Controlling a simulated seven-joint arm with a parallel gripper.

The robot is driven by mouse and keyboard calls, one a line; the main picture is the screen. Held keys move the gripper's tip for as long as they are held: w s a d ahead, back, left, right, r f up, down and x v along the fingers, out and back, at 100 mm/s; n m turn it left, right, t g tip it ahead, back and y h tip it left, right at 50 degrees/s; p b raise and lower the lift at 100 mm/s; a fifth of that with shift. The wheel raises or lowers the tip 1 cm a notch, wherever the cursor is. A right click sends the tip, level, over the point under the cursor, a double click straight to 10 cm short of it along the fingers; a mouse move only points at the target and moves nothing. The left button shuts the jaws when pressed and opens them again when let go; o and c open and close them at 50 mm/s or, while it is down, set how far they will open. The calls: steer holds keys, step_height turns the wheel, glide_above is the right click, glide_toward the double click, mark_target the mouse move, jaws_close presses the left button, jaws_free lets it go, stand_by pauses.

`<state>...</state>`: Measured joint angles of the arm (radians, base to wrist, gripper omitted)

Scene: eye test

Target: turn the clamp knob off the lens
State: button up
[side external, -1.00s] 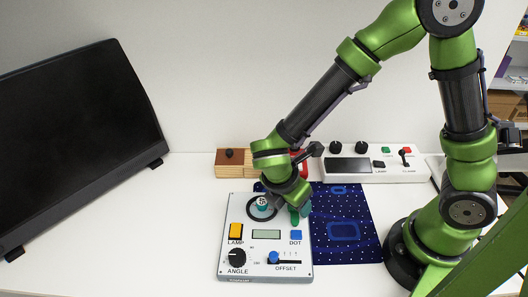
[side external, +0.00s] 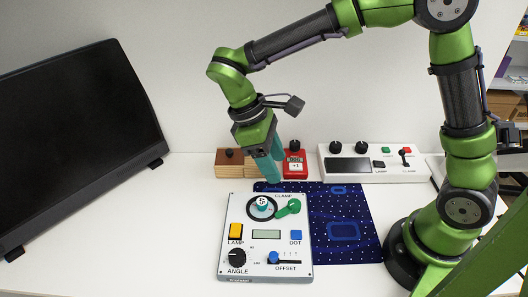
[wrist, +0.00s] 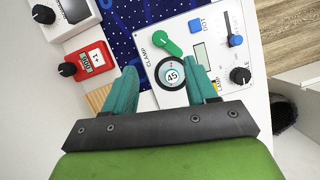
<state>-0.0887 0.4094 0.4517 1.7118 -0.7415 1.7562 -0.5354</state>
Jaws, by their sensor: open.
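The green clamp knob (side external: 290,208) is on the upper right of the white panel (side external: 222,262), beside the lens (side external: 262,204), a pale disc in a black ring. The knob's narrow arm points down-left toward the lens. In the wrist view the knob (wrist: 164,42) has its arm tip close to the ring's edge around the lens (wrist: 171,76), which reads 45; I cannot tell whether they overlap. My gripper (side external: 273,181) is open and empty, raised behind the panel, apart from the knob. Its teal fingers (wrist: 164,70) are spread wide in the wrist view.
The panel also bears a yellow lamp switch (side external: 236,231), a black angle knob (side external: 237,258) and a blue offset slider (side external: 274,257). A red counter box (side external: 295,164), wooden block (side external: 229,164) and white control box (side external: 372,174) stand behind. A blue dotted cloth (side external: 344,210) lies right.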

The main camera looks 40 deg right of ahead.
steer(key=v, duration=0.5)
steer(key=s+d+r+m+t+y, duration=0.4)
steer(key=s+d+m+t, duration=0.5)
steer(key=d+m+t, duration=0.1)
steer(key=shift+s+d+r+m+t+y, duration=0.3)
steer(key=shift+s+d+r+m+t, duration=0.1)
steer(key=shift+d, duration=0.45)
